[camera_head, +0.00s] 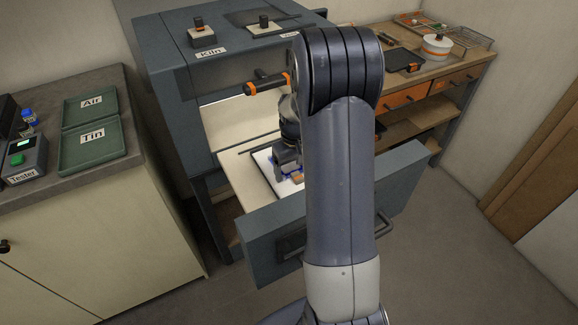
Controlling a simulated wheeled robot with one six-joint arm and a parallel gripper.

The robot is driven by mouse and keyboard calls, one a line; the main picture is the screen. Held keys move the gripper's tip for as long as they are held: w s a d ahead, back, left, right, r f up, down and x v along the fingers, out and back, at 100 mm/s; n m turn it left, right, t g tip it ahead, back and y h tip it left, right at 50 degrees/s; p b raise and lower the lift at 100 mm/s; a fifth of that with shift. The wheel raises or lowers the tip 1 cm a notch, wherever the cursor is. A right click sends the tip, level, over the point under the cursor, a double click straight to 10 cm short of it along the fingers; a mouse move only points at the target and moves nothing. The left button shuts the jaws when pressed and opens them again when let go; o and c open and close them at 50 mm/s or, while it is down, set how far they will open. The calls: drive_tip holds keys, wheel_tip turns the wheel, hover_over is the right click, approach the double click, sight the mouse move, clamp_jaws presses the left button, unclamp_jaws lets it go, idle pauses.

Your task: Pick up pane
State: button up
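An orange-brown bit shows by the fingertips. The gripper is small and partly covered by my arm, so I cannot tell whether the fingers are open, shut or touching the pane.
The drawer front (262,240) stands out from the kiln (180,85) towards me. A counter at left holds a tester (22,165) and green trays marked Air (90,103) and Tin (92,150). A wooden workbench (465,60) at right holds several items. The floor at right is clear.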

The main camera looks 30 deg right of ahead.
sight(294, 172)
drive_tip(key=c, duration=0.6)
drive_tip(key=shift+r+p, duration=0.85)
drive_tip(key=shift+r, duration=5.65)
